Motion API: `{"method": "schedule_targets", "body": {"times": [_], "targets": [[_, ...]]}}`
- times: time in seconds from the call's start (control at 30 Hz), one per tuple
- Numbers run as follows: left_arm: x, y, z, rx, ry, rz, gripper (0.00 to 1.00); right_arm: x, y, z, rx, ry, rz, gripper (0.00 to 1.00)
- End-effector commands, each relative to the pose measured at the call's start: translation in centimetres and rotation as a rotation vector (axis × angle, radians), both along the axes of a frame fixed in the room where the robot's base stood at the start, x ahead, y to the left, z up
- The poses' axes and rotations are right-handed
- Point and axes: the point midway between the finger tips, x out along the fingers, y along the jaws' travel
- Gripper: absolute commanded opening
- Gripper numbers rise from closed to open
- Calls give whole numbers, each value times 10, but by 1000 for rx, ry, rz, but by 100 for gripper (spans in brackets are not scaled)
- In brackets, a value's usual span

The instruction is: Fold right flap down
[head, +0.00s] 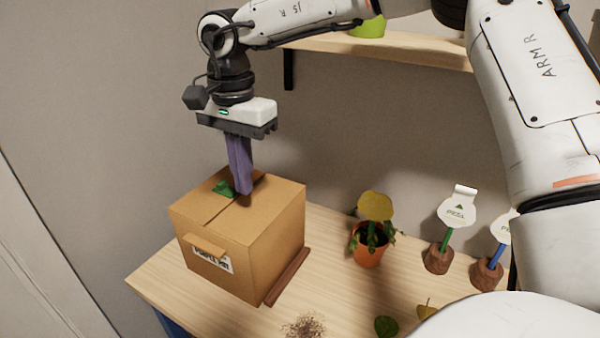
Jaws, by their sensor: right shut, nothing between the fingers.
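A cardboard box (275,235) stands on the wooden table at the left. A label and a tan strip or handle (204,247) show on its front side. Its top flaps look lying flat or nearly so, with a seam between them; the right flap (262,207) is on the right half of the top. A green leaf-like piece (223,188) shows on the top near the seam. My right gripper (243,190) points down with its purple fingers shut and empty, its tips at the box top; I cannot tell whether they touch. My left gripper is not in view.
A brown strip (287,276) lies along the box's right side. A potted plant (369,245) and tagged brown holders (438,258) stand to the right. Loose leaves (386,326) and a fibrous clump (305,326) lie in front. A shelf (390,47) is on the wall above.

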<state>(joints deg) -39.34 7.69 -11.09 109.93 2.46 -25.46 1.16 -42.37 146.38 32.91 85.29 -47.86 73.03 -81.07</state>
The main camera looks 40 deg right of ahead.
Motion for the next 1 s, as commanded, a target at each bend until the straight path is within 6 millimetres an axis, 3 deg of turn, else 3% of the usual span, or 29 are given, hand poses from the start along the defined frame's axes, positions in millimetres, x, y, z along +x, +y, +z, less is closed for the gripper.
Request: {"method": "schedule_targets", "body": {"times": [0.73, 1.0], "targets": [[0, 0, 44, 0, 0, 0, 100, 0, 0, 64, -1, -1, 1, 0], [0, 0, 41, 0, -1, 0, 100, 0, 0, 80, -1, -1, 0, 0]]}}
